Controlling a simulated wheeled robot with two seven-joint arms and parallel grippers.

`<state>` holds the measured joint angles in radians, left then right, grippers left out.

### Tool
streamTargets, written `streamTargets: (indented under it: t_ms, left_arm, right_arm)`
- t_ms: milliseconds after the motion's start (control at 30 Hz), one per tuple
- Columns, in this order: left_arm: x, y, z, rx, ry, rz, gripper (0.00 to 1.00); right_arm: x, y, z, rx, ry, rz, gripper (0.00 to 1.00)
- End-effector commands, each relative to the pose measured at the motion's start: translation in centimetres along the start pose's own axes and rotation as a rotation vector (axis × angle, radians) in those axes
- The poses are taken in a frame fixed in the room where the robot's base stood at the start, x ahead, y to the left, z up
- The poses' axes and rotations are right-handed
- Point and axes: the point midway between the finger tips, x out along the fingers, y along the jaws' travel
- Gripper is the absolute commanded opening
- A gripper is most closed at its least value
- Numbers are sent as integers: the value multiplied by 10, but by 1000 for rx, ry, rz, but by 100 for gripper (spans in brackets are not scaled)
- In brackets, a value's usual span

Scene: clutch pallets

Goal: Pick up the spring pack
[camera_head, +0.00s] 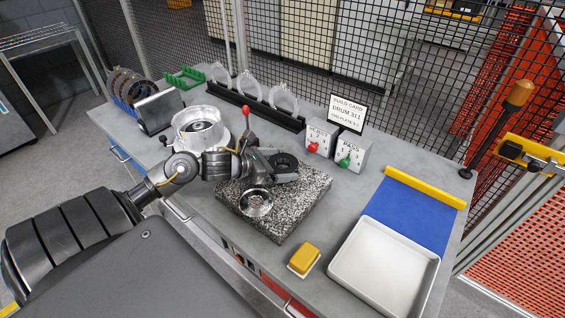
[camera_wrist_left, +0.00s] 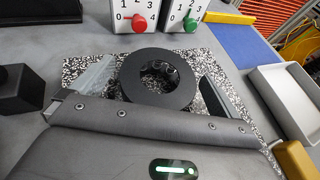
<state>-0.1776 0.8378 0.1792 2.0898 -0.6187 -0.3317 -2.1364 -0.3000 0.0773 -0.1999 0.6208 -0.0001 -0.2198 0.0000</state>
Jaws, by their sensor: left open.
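A thick dark ring (camera_head: 284,163), which I take to be the spring pack, lies on the speckled granite slab (camera_head: 310,192). In the left wrist view the same dark ring (camera_wrist_left: 157,97) shows bits of shiny metal in its hole. My left gripper (camera_head: 286,168) is open over the slab; in the left wrist view its two fingers (camera_wrist_left: 157,88) stand on either side of the ring. I cannot tell whether they touch it. A shiny round metal part (camera_head: 257,203) lies on the slab's near side. My right gripper is not in view.
A metal drum (camera_head: 200,128) stands left of the gripper. Behind are a black rack with metal rings (camera_head: 252,100) and dial boxes with red (camera_head: 313,147) and green knobs (camera_head: 345,160). A yellow block (camera_head: 304,258), blue mat (camera_head: 408,222) and white tray (camera_head: 384,268) are right.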

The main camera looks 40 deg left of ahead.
Motion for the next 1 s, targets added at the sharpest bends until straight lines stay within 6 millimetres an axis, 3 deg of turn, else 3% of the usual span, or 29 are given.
streamTargets:
  t_ms: [200,433,767,1000]
  left_arm:
    - [20,1,1,0,0,1,100]
    - [21,0,0,1,1,1,100]
    - [21,0,0,1,0,1,57]
    - [20,1,1,1,-1,1,56]
  right_arm:
    - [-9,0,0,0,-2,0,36]
    - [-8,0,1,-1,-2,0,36]
    - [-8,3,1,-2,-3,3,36]
    - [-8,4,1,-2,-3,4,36]
